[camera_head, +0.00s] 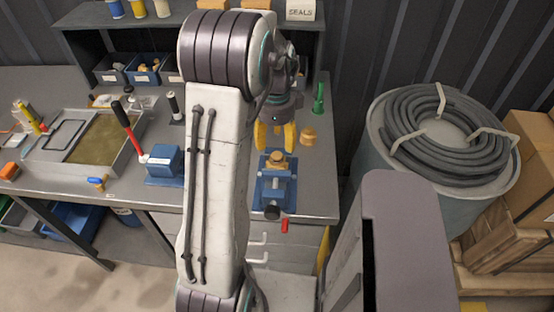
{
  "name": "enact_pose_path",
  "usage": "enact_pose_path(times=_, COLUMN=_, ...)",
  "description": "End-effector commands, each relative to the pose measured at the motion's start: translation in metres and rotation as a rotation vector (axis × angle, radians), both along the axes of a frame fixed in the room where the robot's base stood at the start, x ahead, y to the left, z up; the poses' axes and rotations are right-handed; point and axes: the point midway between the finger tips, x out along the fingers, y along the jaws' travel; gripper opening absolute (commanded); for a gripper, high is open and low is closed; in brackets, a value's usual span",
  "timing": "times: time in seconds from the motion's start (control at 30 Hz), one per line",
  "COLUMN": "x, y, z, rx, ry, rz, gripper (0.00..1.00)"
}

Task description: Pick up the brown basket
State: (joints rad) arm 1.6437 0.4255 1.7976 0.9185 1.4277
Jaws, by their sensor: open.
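I cannot make out a clear brown basket in the head view. My gripper (275,142) has yellow fingers, spread open and pointing down over the right part of the workbench. A brass-coloured fitting (277,161) sits on top of a blue vise (275,187), just below the fingers. I cannot tell whether the fingers touch it. A small tan-brown round piece (309,135) stands on the bench just right of the fingers. My own arm hides the middle of the bench.
A green tool (318,98) stands at the bench's right back. A shallow metal tray (88,142), a red-handled lever (129,128) and a blue block (164,162) are on the left. A barrel with coiled hose (440,128) and a wooden crate (505,245) stand right.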

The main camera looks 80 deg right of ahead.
Motion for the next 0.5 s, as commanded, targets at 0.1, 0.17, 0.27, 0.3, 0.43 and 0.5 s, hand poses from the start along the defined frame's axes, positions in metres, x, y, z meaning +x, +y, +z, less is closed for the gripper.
enact_pose_path(times=0.1, x=0.0, y=0.001, z=-0.009, rx=0.004, ry=-0.001, rz=0.001, gripper=0.57)
enact_pose_path(times=0.17, x=-0.001, y=0.001, z=-0.013, rx=0.003, ry=0.0, rz=0.001, gripper=0.57)
enact_pose_path(times=0.27, x=-0.002, y=0.002, z=-0.024, rx=0.006, ry=-0.001, rz=0.001, gripper=0.57)
enact_pose_path(times=0.3, x=-0.002, y=0.002, z=-0.029, rx=0.005, ry=-0.001, rz=0.001, gripper=0.57)
enact_pose_path(times=0.43, x=-0.003, y=0.002, z=-0.045, rx=0.004, ry=-0.001, rz=0.002, gripper=0.57)
enact_pose_path(times=0.5, x=-0.003, y=0.002, z=-0.051, rx=0.003, ry=0.0, rz=0.002, gripper=0.57)
